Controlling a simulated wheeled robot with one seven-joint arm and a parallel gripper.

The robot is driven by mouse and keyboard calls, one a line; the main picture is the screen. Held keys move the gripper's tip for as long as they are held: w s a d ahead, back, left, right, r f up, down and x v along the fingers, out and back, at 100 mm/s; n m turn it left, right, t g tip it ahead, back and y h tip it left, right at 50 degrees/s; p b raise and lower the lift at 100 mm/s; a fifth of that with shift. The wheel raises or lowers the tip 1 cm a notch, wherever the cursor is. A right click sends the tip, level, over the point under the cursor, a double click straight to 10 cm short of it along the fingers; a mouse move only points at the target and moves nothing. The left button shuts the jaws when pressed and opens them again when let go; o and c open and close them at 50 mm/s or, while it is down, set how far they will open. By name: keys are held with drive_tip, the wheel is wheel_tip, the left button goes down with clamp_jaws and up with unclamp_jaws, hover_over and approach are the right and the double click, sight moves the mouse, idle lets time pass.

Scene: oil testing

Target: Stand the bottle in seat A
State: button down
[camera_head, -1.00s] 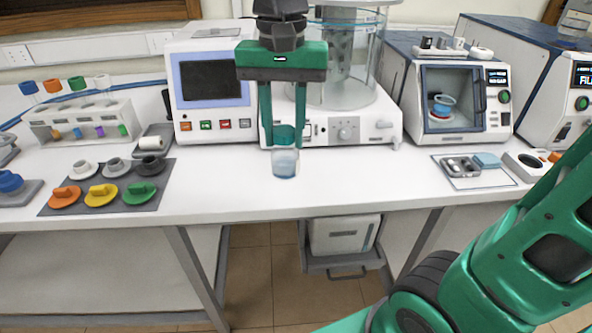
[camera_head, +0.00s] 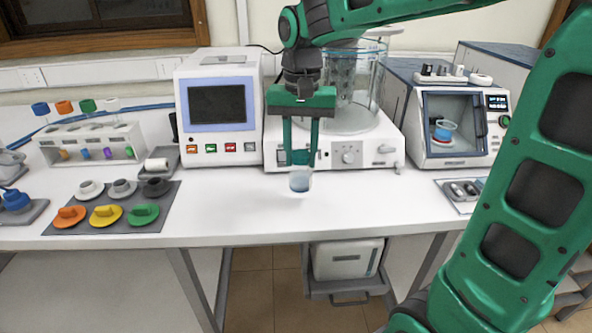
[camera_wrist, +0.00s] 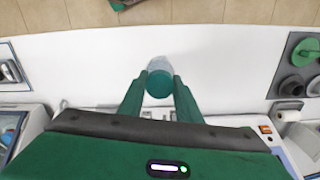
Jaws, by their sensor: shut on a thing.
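My gripper (camera_head: 300,152) points down over the front middle of the white bench, shut on the green cap (camera_wrist: 160,84) of a small clear bottle (camera_head: 300,181). The bottle hangs upright below the fingers with pale bluish liquid in it. In the wrist view the clear bottle body (camera_wrist: 158,63) shows just past the cap, between the fingertips. I cannot tell whether its base touches the bench. No letter marking seat A can be read in either view.
A white machine (camera_head: 345,155) with a glass cylinder stands behind the gripper, and a screen unit (camera_head: 217,110) beside it. A rack (camera_head: 95,148) and a grey mat (camera_head: 75,225) with coloured caps lie left. A chamber unit (camera_head: 460,150) stands right.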

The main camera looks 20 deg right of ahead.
sight(302, 168)
drive_tip(key=shift+w+d+f, duration=0.6)
drive_tip(key=shift+w+f, duration=0.15)
drive_tip(key=shift+w, duration=0.2)
drive_tip(key=shift+f, duration=1.95)
drive_tip(key=c, duration=1.3)
unclamp_jaws()
drive_tip(key=shift+f, duration=0.1)
wheel_tip(302, 168, up, 12)
drive_tip(key=shift+d+r, duration=0.1)
